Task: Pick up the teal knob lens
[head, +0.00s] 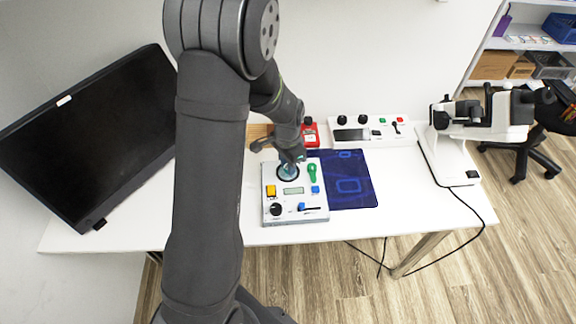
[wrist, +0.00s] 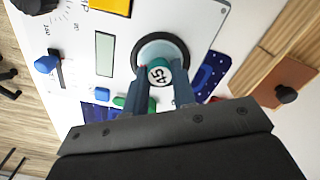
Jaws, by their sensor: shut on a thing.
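The teal knob lens (head: 288,173) is at the top left of the white control panel (head: 295,218), inside a dark ring. In the wrist view, its round face marked "45" (wrist: 159,73) sits between my fingers, with the dark ring (wrist: 184,46) around it. My gripper (head: 290,160) comes down from above and is shut on the lens; its two fingers (wrist: 161,78) flank the "45" face in the wrist view. The lens is at the panel; I cannot tell whether it is raised from it. My fingers partly hide its sides.
The panel also bears a yellow button (head: 271,191), a green lever (head: 312,173), a black knob (head: 276,209) and a slider. A blue mat (head: 362,193) lies to the right. Behind are a red box (head: 310,139) and another panel (head: 360,134). A monitor (head: 90,135) stands left, a microscope (head: 455,155) right.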

